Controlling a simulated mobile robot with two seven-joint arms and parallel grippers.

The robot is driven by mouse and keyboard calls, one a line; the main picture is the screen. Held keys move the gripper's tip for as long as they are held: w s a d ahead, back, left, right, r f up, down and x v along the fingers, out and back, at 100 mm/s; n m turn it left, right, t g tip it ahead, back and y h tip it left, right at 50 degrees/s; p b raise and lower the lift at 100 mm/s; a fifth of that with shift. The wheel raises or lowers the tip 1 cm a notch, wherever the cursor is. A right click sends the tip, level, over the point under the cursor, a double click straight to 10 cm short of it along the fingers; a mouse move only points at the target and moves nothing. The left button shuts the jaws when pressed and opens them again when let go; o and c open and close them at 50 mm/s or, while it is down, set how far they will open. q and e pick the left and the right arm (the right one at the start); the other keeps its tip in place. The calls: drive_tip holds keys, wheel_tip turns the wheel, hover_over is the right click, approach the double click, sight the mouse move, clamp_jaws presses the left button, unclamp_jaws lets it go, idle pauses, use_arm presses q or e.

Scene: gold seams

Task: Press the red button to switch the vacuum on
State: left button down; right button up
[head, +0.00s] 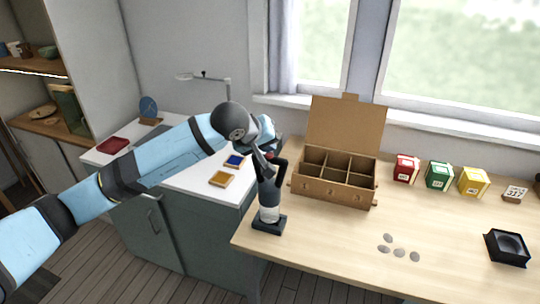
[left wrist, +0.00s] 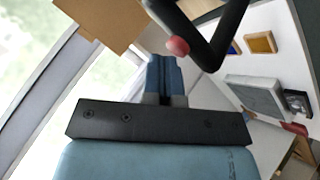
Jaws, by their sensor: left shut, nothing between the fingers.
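My left gripper (head: 267,147) is shut and empty, at the top of the vacuum. Its blue fingers (left wrist: 165,68) point at the handle, their tips close to the button. I cannot tell whether they touch it. My right gripper is out of view.
A cardboard compartment box (head: 335,185) with a raised lid stands right of the vacuum. Red (head: 405,169), green (head: 439,176) and yellow (head: 473,182) boxes stand farther right. Several grey pebbles (head: 399,253) and a black tray (head: 507,248) lie in front.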

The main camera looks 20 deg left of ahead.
use_arm(q)
drive_tip(key=shift+f, duration=0.15)
idle(0.4)
drive_tip(key=shift+r, duration=0.6)
drive_tip(key=shift+r+p, duration=0.65)
drive_tip(key=shift+r, duration=2.35)
